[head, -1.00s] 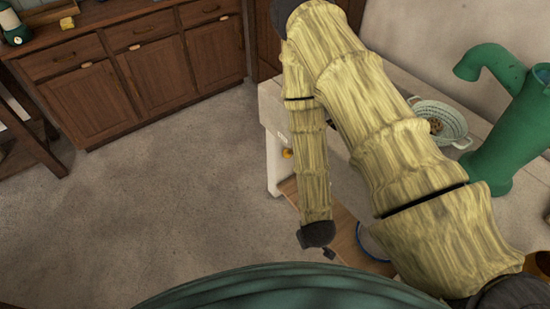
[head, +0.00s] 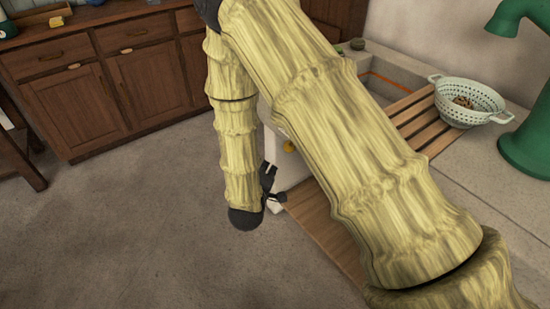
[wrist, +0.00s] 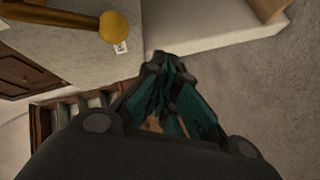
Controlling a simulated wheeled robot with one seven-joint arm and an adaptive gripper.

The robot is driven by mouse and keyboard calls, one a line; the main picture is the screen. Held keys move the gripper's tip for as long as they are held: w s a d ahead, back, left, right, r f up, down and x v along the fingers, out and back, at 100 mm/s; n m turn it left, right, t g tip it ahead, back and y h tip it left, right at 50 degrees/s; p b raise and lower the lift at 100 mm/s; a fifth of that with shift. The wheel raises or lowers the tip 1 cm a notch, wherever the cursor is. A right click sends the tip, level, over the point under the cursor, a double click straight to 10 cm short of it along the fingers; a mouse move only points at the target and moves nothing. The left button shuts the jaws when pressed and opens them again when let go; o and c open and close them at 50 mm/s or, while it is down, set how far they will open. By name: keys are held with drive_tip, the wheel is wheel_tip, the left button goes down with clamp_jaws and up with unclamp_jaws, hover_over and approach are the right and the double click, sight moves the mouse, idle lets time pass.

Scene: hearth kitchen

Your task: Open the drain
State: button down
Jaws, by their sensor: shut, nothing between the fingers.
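A yellow-brass knob (wrist: 115,27) on the end of a rod shows at the upper left of the wrist view, in front of the pale sink wall. In the head view the small yellow knob (head: 289,147) sits low on the sink's end, partly behind my arm. My gripper (head: 272,183) hangs beside the sink end, just left of and below the knob. In the wrist view my gripper (wrist: 163,65) is shut and empty, with its tips apart from the knob. The drain opening itself is hidden. The pale sink (head: 392,66) is largely covered by my arm.
A wooden slatted rack (head: 425,120) lies across the sink, with a pale colander (head: 468,100) on it. A green pump (head: 530,130) stands at right. A wooden lower shelf (head: 315,215) is under the sink. Open floor (head: 130,230) lies to the left; dark cabinets (head: 110,85) stand behind.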

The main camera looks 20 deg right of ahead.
drive_tip(key=w+a+r+n+t+h+b, duration=0.1)
drive_tip(key=w+a+r+t+h+b, duration=0.1)
drive_tip(key=b, duration=0.7)
drive_tip(key=shift+w+a+r+h, duration=0.55)
drive_tip(key=shift+a+r+h, duration=0.4)
drive_tip(key=shift+h, duration=0.65)
drive_tip(key=shift+w+f, duration=0.1)
drive_tip(key=shift+f, duration=0.1)
drive_tip(key=f+b+x, duration=0.1)
drive_tip(key=b+x, duration=0.4)
drive_tip(key=x, duration=0.5)
drive_tip(key=shift+s+d+r+b, duration=0.1)
drive_tip(key=shift+s+d+b, duration=0.25)
drive_tip(key=shift+s, duration=0.25)
drive_tip(key=shift+s+d+b, duration=0.25)
drive_tip(key=shift+s+b, duration=0.25)
drive_tip(key=shift+s, duration=0.05)
drive_tip(key=shift+s+d+r+b, duration=0.1)
drive_tip(key=shift+s+d+b, duration=0.3)
drive_tip(key=shift+s, duration=0.2)
drive_tip(key=shift+d+p, duration=0.1)
drive_tip(key=shift+p, duration=0.2)
